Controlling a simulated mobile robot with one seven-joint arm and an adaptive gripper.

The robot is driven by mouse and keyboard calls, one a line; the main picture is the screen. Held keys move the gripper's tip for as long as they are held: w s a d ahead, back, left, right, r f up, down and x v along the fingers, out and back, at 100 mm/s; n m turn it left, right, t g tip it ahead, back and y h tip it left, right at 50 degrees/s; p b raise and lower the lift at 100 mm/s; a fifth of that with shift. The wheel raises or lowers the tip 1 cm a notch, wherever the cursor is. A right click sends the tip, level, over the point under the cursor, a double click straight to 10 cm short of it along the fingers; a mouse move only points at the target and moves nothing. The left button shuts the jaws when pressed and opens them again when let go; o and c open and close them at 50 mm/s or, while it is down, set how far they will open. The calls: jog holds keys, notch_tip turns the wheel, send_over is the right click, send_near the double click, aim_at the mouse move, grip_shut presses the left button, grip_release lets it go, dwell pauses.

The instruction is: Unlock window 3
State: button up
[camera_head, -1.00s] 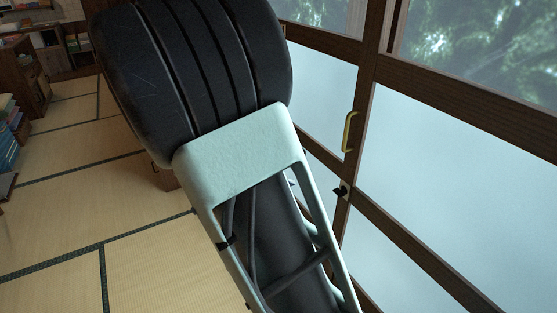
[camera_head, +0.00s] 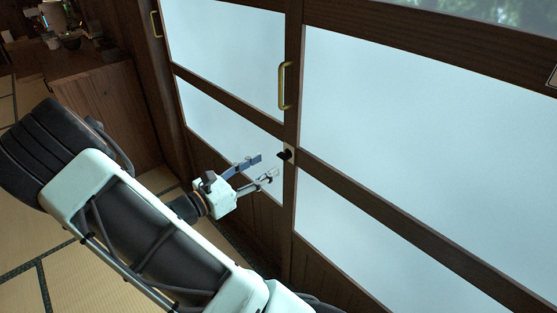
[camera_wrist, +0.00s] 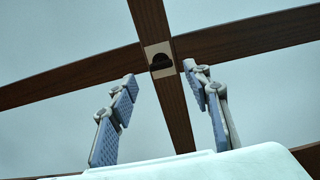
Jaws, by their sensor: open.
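The window (camera_head: 405,105) has a dark wooden frame with pale frosted panes. A small black lock knob (camera_head: 285,154) sits on the upright frame post, below a brass handle (camera_head: 284,86). In the wrist view the lock (camera_wrist: 161,62) is a dark round knob on a light square plate where the wooden bars cross. My gripper (camera_head: 261,166) is open and empty, just left of the lock and pointing toward it. In the wrist view its fingers (camera_wrist: 163,80) stand either side of the post, with the lock between and beyond the tips. No contact with the lock shows.
A second brass handle (camera_head: 156,24) is on the frame further left. A wooden cabinet (camera_head: 105,115) with objects on top stands at the back left. Tatami floor (camera_head: 95,285) lies below, and dark wood panelling runs under the panes.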

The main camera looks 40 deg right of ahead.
aim_at(280, 157)
jog(key=d, duration=0.6)
jog(key=shift+w+d+b, duration=0.1)
jog(key=shift+w+b, duration=0.1)
jog(key=shift+b, duration=0.2)
jog(key=shift+c, duration=0.3)
jog(key=c, duration=1.1)
